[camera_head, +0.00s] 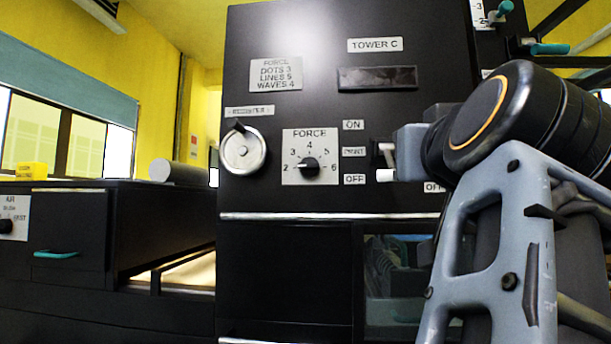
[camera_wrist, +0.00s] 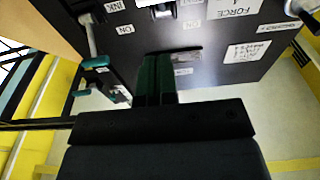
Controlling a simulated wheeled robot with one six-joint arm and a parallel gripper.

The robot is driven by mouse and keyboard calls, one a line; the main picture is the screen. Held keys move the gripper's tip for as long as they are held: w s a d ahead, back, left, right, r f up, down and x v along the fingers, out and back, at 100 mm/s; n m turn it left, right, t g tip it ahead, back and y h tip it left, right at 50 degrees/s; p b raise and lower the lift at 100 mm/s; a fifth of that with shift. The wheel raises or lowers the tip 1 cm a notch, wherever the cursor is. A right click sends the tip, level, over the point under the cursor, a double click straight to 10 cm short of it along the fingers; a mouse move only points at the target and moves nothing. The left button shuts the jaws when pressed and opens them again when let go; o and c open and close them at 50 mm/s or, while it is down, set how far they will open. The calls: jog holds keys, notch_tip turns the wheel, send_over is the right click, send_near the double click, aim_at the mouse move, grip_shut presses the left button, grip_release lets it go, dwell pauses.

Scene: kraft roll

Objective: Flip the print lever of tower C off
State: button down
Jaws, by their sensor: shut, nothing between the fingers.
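Tower C (camera_head: 300,100) is a tall black panel under a "TOWER C" label (camera_head: 375,45). Its print lever (camera_head: 385,175) stands right of the ON, PRINT and OFF labels. Its white end hangs low, beside the OFF label (camera_head: 355,179). Part of the lever mount also shows at the top edge of the wrist view, cut off there. My gripper (camera_wrist: 158,60) is shut and empty in the wrist view, its dark green fingers pointing at the panel near the dark display window. In the head view my arm hides the fingertips.
A FORCE dial (camera_head: 309,167) and a round silver knob (camera_head: 243,150) sit left of the lever. A second OFF label (camera_head: 433,187) shows partly behind my arm. Teal-handled levers (camera_head: 550,48) stand at the upper right. A low black cabinet (camera_head: 60,240) is at left.

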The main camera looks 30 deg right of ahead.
jog(key=shift+b+v, duration=0.55)
jog(key=shift+v, duration=0.4)
jog(key=shift+s+f, duration=0.1)
jog(key=shift+d, duration=0.1)
